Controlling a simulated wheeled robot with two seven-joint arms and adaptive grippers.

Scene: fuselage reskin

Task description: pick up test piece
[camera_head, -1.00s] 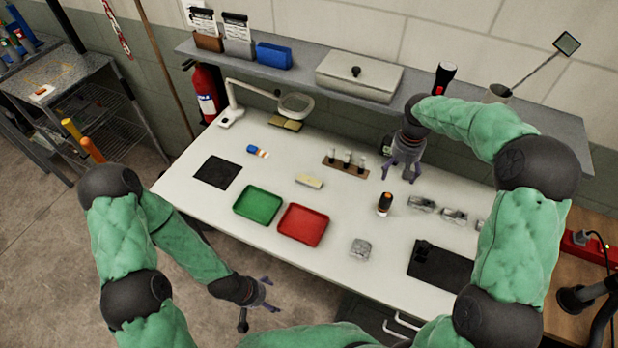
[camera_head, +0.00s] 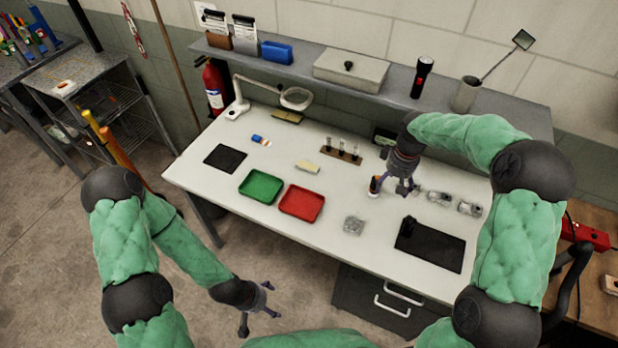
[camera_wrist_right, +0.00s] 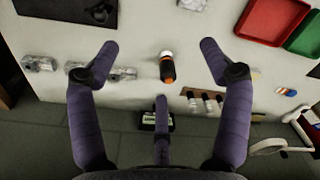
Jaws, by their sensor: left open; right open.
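Several grey metallic pieces lie on the white workbench: a row (camera_head: 438,198) at the right, just past my right gripper, and a single one (camera_head: 354,225) nearer the front. I cannot tell which is the test piece. My right gripper (camera_head: 400,187) is open and empty above the bench, beside a dark bottle with an orange band (camera_head: 375,187). In the right wrist view the bottle (camera_wrist_right: 167,68) shows between the spread fingers, and the row of metallic pieces (camera_wrist_right: 80,72) is at the left. My left gripper (camera_head: 260,308) is open and empty, in front of the bench.
A green tray (camera_head: 261,187) and a red tray (camera_head: 301,203) lie mid-bench. A black mat (camera_head: 430,246) lies at the right, a rack with small vials (camera_head: 341,151) at the back. A shelf (camera_head: 300,69) overhangs the back edge. The front strip of the bench is mostly clear.

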